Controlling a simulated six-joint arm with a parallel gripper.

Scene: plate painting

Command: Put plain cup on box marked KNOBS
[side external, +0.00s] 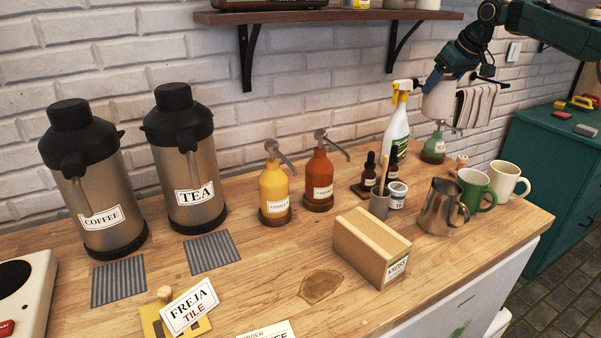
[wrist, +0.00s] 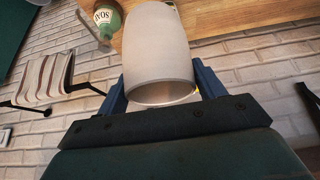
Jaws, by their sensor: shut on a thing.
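The plain cup (side external: 438,103) is whitish and has no handle that I can see. My gripper (side external: 440,82) is shut on it and holds it up in the air at the right, in front of the wall and above the soap bottle. In the wrist view the cup (wrist: 158,45) sits between the two blue fingers of my gripper (wrist: 160,80), its open rim toward the camera. The box marked KNOBS (side external: 362,240) is a brown cardboard box on the counter, its label on the right end. Its top is bare. The cup is well apart from it, behind and to the right.
A green soap bottle (side external: 434,148) stands below the cup. A shelf (side external: 340,16) overhangs the wall.

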